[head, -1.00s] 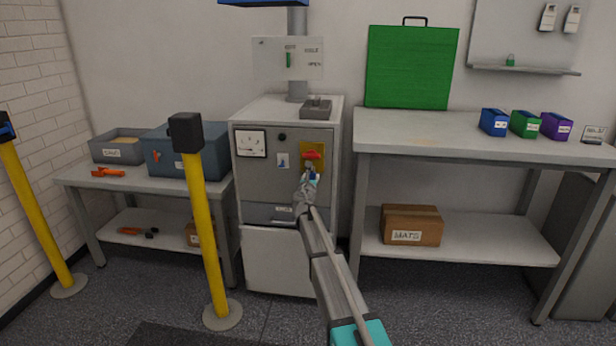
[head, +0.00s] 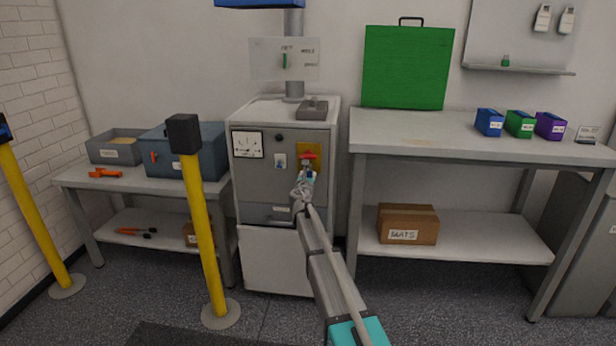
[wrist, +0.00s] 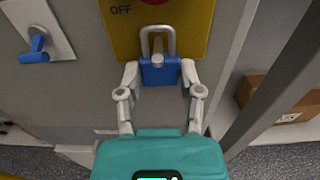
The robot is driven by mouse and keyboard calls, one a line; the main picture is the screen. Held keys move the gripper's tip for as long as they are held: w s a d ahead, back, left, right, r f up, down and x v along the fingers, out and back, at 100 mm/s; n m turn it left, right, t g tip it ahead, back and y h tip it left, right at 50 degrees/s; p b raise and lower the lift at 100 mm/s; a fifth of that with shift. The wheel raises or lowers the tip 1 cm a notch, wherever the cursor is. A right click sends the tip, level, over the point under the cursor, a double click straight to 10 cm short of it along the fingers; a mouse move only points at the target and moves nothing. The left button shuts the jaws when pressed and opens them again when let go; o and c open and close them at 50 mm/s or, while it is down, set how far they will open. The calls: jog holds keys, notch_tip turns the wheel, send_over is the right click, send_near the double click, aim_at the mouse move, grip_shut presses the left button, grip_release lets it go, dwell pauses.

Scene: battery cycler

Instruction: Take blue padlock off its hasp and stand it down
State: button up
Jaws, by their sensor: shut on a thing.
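The blue padlock (wrist: 158,72) is in the middle of the wrist view, upright, its silver shackle (wrist: 145,42) on top in front of the yellow plate (wrist: 185,14). A grey peg-like hasp part shows inside the shackle loop, so the padlock appears to hang there. My gripper (wrist: 160,78) is shut on the padlock body, one finger on each side. In the head view my gripper (head: 304,186) is at the cabinet front, below the red switch handle (head: 309,156), and the padlock (head: 309,174) is small and partly hidden by it.
The grey cabinet (head: 262,186) has a grey box (head: 312,110) on top. A yellow post (head: 207,240) stands in front at left. A blue key-like handle (wrist: 36,50) is left in the wrist view.

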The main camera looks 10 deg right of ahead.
jog(key=shift+s+a, duration=0.15)
jog(key=shift+s, duration=0.35)
jog(key=shift+s+a, duration=0.1)
jog(key=shift+s, duration=0.25)
jog(key=shift+s+a, duration=0.1)
jog(key=shift+s, duration=0.25)
jog(key=shift+v, duration=1.7)
jog(key=shift+s+a, duration=0.15)
jog(key=shift+s, duration=0.4)
jog(key=shift+r, duration=0.1)
notch_tip(320, 180, up, 33)
jog(key=p, duration=3.3)
